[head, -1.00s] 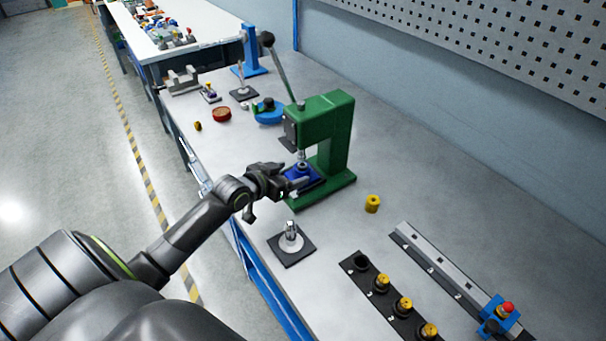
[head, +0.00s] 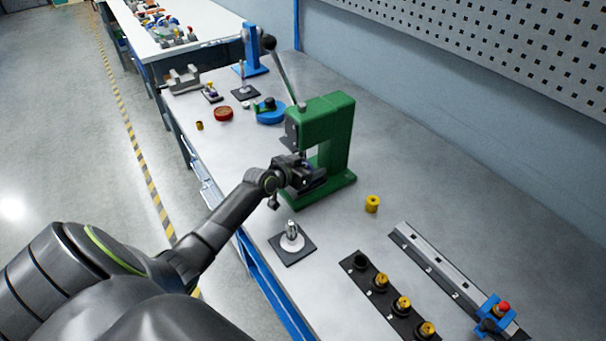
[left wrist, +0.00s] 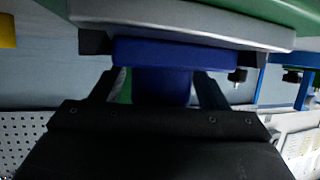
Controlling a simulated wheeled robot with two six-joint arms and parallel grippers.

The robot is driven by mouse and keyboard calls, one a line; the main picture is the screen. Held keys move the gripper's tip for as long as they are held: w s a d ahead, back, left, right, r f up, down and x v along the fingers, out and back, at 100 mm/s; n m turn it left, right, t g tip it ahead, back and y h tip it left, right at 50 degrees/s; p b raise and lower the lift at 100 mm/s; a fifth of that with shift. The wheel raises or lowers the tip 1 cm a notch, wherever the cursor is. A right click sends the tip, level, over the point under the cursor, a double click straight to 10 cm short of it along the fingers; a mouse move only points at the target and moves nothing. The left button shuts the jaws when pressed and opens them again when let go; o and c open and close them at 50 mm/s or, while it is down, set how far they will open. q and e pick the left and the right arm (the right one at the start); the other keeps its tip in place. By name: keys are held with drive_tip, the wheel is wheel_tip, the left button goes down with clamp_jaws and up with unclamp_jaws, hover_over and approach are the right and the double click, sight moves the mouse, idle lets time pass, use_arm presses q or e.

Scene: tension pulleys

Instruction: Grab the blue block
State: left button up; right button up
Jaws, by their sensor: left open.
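The blue block (left wrist: 165,54) shows large in the left wrist view, with a wide part against the press and a narrower part nearer my gripper. It is at the green arbor press (head: 325,125); in the head view my gripper mostly hides it. My left gripper (head: 308,177) is at the front of the press, under its ram. In the left wrist view its dark fingers stand open on either side of the block's narrower part, with gaps showing beside it. My right gripper is not in view.
A yellow bushing (head: 372,204) stands right of the press. A black pad with a metal pin (head: 292,238) lies in front. A black rack (head: 382,300) with several yellow parts and a grey rail (head: 440,265) are at lower right. The press lever (head: 284,72) rises above.

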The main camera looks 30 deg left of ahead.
use_arm(q)
drive_tip(key=shift+c, duration=1.1)
drive_tip(key=c, duration=1.2)
drive_tip(key=shift+o, duration=0.2)
